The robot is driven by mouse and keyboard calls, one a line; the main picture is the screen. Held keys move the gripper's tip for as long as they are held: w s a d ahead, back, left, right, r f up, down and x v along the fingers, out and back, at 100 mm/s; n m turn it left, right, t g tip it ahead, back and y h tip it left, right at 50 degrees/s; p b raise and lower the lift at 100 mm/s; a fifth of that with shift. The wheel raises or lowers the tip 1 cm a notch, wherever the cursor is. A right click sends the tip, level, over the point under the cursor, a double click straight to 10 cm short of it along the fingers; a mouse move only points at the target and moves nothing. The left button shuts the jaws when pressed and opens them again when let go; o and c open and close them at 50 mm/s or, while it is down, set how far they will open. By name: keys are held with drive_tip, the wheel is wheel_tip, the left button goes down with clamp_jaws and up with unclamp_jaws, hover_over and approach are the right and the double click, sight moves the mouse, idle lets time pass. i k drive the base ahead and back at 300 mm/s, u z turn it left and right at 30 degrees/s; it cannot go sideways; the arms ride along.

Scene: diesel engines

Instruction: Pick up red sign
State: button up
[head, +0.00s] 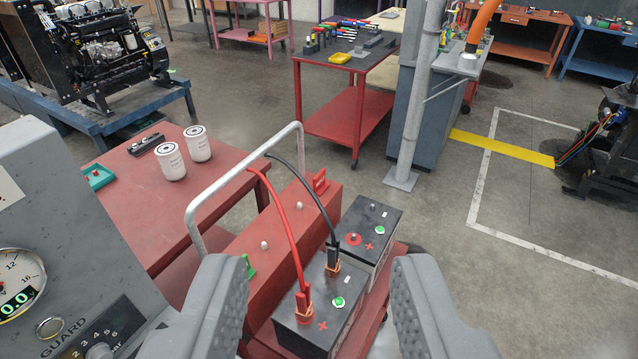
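My gripper (316,268) shows as two grey padded fingers at the bottom of the head view, wide apart with nothing held between them. A small upright red piece (320,181), which may be the red sign, stands at the far end of the long red box. It is beyond the fingertips, near the middle of the view. Its face is too small to read. Two black batteries, a near one (318,310) and a far one (370,233), sit beside the box, with red plus marks on top.
A grey metal hoop handle (243,172) and red and black cables arch close to the red box (262,245). A red table (200,215) with white filters is at left, and a gauge cabinet (60,220) is in front of it. A grey post (415,110) stands beyond.

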sight(320, 186)
drive_tip(key=z, duration=1.65)
drive_tip(key=i, duration=3.95)
drive_tip(key=u, duration=1.75)
